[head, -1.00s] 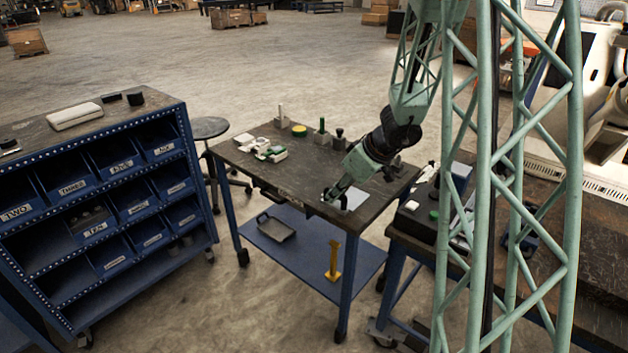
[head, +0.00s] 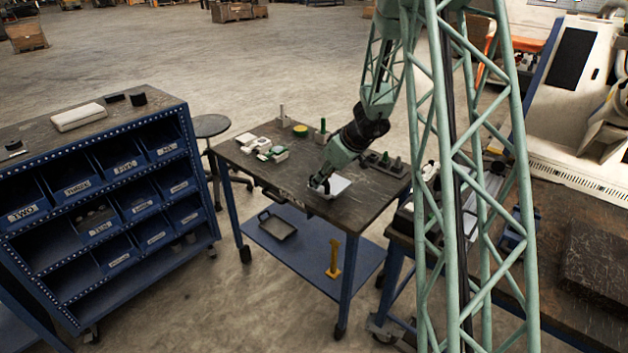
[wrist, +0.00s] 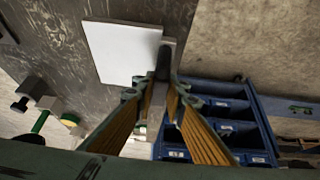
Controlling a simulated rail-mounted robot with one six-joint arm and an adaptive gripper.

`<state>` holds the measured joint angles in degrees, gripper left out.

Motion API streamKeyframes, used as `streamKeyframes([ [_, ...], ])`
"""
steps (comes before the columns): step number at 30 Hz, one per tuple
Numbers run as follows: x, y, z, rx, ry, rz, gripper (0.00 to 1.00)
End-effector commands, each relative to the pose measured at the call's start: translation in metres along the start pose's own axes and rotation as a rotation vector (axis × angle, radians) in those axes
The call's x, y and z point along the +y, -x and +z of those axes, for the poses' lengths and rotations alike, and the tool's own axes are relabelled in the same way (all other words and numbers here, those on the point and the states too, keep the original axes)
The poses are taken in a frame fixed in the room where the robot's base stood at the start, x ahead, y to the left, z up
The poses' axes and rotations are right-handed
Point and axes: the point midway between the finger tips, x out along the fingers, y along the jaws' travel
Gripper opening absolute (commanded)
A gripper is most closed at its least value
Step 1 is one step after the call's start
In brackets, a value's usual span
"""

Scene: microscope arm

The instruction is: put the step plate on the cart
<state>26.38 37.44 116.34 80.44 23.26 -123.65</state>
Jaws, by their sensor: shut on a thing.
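The step plate is a flat, pale square plate (wrist: 118,52) in the wrist view. It also shows in the head view (head: 339,184), at my gripper over the right part of the blue-legged worktable (head: 300,180). My gripper (wrist: 162,78) is shut on the plate near its edge, and the fingers hide part of it. In the head view my gripper (head: 320,184) points down and left. I cannot tell whether the plate touches the table top. A blue bin cart on wheels (head: 110,125) stands at the left; bins also show in the wrist view (wrist: 222,108).
Small parts (head: 268,147) and a yellow-topped piece (head: 300,130) sit along the table's back. A dark block with pegs (head: 385,162) is right of my gripper. A pale box (head: 78,117) lies on the cart top. A stool (head: 211,126) stands between cart and table.

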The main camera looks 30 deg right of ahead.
Motion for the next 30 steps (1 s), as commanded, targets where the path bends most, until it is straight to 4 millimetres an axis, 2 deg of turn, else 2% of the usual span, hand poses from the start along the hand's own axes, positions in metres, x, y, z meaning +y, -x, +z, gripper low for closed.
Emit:
streamKeyframes([
  [6,0.011,-0.014,-0.021,0.001,0.002,0.000,0.00],
  [12,0.017,-0.023,-0.033,0.001,0.001,0.000,0.00],
  [30,0.018,-0.031,-0.032,0.000,-0.001,-0.001,0.00],
])
